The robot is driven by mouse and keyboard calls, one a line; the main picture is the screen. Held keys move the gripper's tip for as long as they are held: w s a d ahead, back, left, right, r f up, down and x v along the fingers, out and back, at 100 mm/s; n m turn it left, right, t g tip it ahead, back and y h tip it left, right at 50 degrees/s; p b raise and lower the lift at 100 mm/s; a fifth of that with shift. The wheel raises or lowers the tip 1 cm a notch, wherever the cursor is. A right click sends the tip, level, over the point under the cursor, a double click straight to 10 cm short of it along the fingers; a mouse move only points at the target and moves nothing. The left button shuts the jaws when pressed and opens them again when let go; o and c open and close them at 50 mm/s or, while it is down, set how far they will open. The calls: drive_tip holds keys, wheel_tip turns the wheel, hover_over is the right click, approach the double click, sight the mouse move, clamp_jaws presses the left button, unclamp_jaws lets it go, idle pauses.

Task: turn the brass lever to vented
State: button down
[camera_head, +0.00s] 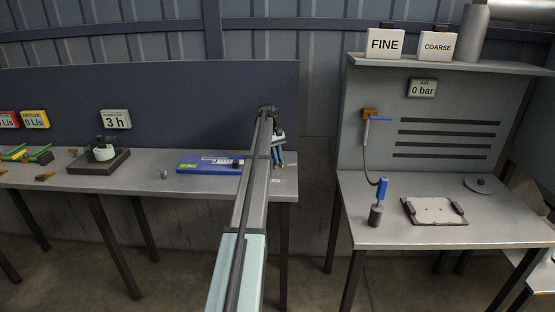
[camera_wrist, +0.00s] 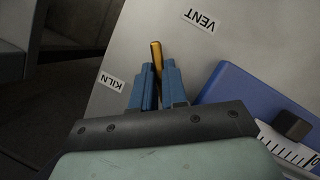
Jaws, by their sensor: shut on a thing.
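The brass lever (camera_wrist: 156,54) shows in the wrist view as a short golden bar sticking out between my fingertips. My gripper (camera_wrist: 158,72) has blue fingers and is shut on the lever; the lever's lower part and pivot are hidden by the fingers. A white KILN label (camera_wrist: 112,82) lies left of the fingers, and a VENT label (camera_wrist: 202,20) lies up and to the right. The lever's visible end lies between the two labels. In the head view my gripper (camera_head: 279,160) is low over the right end of the left bench; the lever cannot be made out there.
A blue instrument with a scale and dark slider (camera_wrist: 240,95) lies close right of my gripper; it also shows on the left bench (camera_head: 205,164). The bench edge (camera_wrist: 84,115) is near on the left. A second bench (camera_head: 350,212) stands right, across a gap.

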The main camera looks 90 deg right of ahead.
drive_tip(key=c, duration=1.2)
unclamp_jaws()
drive_tip(key=shift+o, duration=0.2)
drive_tip(key=n, duration=0.2)
drive_tip(key=n+h, duration=0.1)
drive_tip(key=n+g, duration=0.1)
drive_tip(key=n, duration=0.1)
drive_tip(key=shift+s+d+n+h, duration=0.3)
drive_tip(key=shift+h, duration=0.1)
drive_tip(key=n, duration=0.1)
drive_tip(key=n+h, duration=0.1)
drive_tip(key=n, duration=0.3)
drive_tip(key=shift+d+g+h, duration=0.4)
drive_tip(key=v, duration=1.4)
drive_tip(key=w+a+f, duration=0.2)
drive_tip(key=w+a, duration=0.2)
drive_tip(key=w, duration=0.4)
drive_tip(key=w+a+f+h, duration=0.1)
drive_tip(key=w+a, duration=0.3)
drive_tip(key=w, duration=0.4)
drive_tip(key=w+a+f+h, duration=0.1)
drive_tip(key=w+a, duration=0.3)
drive_tip(key=w, duration=0.4)
drive_tip(key=shift+w+a+f+m, duration=0.25)
drive_tip(key=shift+f+m, duration=0.15)
drive_tip(key=shift+f, duration=0.4)
drive_tip(key=shift+d, duration=0.1)
